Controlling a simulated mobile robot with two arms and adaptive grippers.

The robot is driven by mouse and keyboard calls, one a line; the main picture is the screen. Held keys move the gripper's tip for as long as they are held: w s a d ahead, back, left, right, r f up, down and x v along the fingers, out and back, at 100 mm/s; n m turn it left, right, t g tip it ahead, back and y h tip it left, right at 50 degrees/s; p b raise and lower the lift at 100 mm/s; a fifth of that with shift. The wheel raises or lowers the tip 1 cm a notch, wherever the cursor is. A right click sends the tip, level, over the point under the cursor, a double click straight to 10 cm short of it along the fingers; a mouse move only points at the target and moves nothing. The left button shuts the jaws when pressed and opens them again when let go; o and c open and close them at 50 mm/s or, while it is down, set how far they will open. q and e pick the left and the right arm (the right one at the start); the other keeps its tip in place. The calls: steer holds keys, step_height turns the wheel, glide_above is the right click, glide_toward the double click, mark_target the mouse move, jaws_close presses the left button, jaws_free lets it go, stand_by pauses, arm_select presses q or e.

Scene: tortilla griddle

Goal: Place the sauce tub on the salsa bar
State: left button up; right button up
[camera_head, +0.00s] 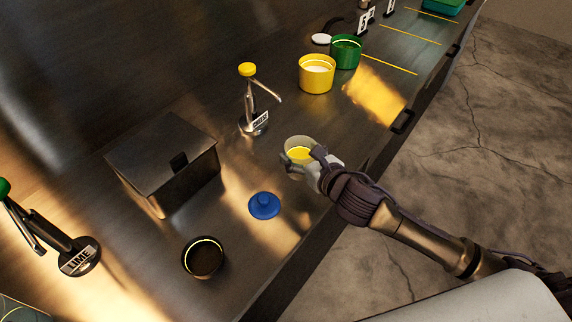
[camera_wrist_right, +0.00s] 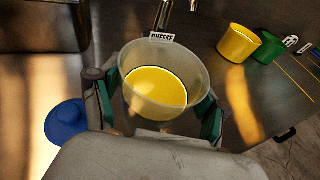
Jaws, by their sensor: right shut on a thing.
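The sauce tub (camera_head: 298,154) is a pale translucent cup with yellow sauce inside. It is upright between the fingers of my right gripper (camera_head: 303,160), which is shut on it. In the right wrist view the tub (camera_wrist_right: 163,88) sits between the two green-padded fingers. The steel counter of the salsa bar (camera_head: 220,232) lies beneath and around it. I cannot tell whether the tub's base touches the counter. My left gripper is not in view.
A yellow-topped pump (camera_head: 248,95) stands behind the tub. A yellow tub (camera_head: 317,75) and a green tub (camera_head: 346,52) stand farther back. A blue lid (camera_head: 264,206), a dark round cup (camera_head: 204,257), a steel box (camera_head: 165,170) and the lime pump (camera_head: 70,250) are left of the gripper.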

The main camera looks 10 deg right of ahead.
steer(key=a+f, duration=0.1)
steer(key=w+a+f, duration=0.1)
steer(key=f, duration=0.1)
steer(key=a+f, duration=0.1)
steer(key=f, duration=0.1)
steer(key=shift+w+a+f, duration=0.1)
steer(key=shift+w+f, duration=0.05)
steer(key=shift+w, duration=0.2)
steer(key=shift+w+f, duration=0.1)
steer(key=shift+f, duration=0.4)
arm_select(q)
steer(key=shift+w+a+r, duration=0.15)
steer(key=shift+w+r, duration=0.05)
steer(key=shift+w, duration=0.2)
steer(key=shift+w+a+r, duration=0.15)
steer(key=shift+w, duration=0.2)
arm_select(e)
steer(key=o, duration=1.5)
steer(key=shift+f, duration=0.15)
steer(key=shift+c, duration=0.2)
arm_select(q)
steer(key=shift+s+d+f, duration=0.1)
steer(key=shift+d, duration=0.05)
